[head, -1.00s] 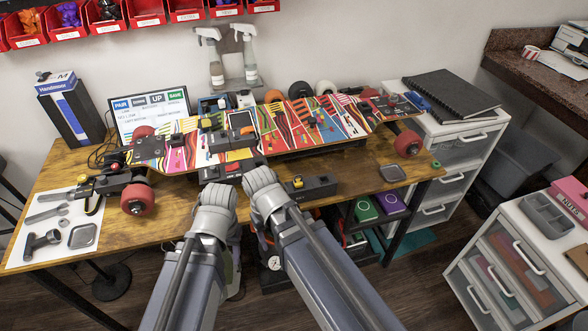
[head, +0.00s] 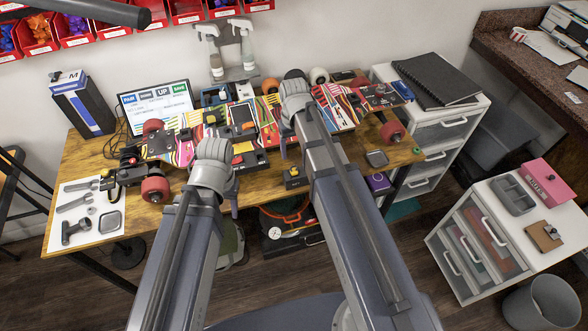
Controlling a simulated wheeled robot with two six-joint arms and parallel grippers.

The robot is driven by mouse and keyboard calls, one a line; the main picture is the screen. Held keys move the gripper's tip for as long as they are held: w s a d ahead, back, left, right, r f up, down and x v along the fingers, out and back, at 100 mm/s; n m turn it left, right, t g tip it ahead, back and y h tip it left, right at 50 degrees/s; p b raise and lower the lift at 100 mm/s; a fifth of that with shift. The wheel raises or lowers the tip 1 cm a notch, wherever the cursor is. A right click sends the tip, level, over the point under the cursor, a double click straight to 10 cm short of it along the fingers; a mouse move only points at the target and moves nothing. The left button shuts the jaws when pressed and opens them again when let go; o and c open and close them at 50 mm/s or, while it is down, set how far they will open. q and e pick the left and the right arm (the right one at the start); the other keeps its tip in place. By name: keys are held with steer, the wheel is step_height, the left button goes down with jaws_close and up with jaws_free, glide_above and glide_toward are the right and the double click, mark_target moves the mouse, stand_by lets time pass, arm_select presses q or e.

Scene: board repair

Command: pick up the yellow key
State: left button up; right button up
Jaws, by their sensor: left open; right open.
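A small yellow piece (head: 293,171), perhaps the yellow key, sits on a black block at the table's front edge, just left of my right forearm. I see nothing held in either.
The colourful skateboard with red wheels spans the wooden table (head: 88,157). A white sheet with tools (head: 78,222) lies at left. A monitor (head: 155,105) and spray bottles (head: 240,45) stand behind. White drawer units (head: 440,130) stand at right. A dark bar (head: 85,10) crosses the top left.

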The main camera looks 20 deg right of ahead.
mark_target(294, 166)
steer(key=shift+s+a+f+b, duration=0.1)
steer(key=shift+s+f+b, duration=0.05)
steer(key=shift+f+b, duration=1.75)
steer(key=shift+s+f+b, duration=0.1)
steer(key=shift+f+b, duration=1.6)
steer(key=shift+f, duration=0.25)
steer(key=shift+r, duration=0.1)
jaws_close()
